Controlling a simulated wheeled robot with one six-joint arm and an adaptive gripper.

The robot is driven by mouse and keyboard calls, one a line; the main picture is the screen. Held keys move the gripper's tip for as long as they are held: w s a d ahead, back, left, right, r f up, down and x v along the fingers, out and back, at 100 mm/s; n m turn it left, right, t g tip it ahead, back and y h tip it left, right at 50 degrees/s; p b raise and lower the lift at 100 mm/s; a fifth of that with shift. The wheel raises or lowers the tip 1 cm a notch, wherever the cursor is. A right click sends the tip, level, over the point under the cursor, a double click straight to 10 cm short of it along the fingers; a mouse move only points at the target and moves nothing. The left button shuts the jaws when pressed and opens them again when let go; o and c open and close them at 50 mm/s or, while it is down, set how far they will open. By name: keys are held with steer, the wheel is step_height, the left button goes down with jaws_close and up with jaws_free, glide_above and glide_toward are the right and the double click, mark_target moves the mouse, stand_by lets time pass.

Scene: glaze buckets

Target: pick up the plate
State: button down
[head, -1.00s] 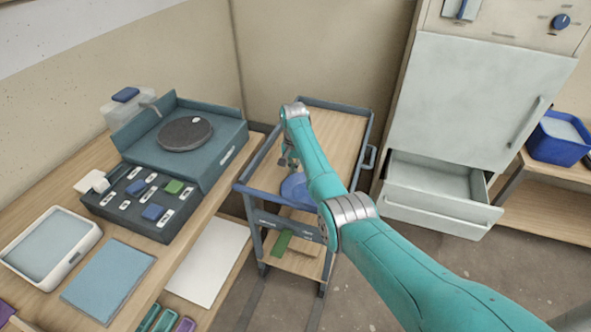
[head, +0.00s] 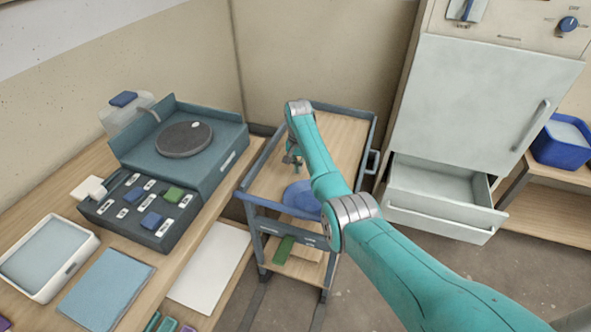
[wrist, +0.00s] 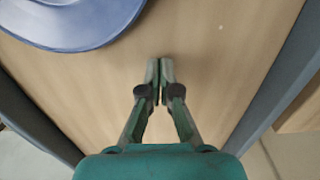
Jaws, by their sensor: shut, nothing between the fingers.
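A blue plate (head: 299,196) lies on the wooden top of the cart, partly hidden behind my arm in the head view. In the wrist view the plate (wrist: 72,24) shows at the top left, cut off by the frame edge. My gripper (wrist: 160,62) is shut and empty, with its fingertips together over bare wood, to the lower right of the plate and apart from it. In the head view my gripper (head: 292,162) is small and partly hidden by the arm, above the cart top.
The cart (head: 345,128) has raised blue-grey rails around its top. A workbench at the left holds a turntable unit (head: 184,139) and a tray (head: 47,257). A cabinet with an open drawer (head: 440,184) stands at the right, with a blue bucket (head: 560,149) beyond.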

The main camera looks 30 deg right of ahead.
step_height(320, 180, up, 9)
steer(key=shift+s, duration=0.2)
steer(key=shift+r, duration=0.1)
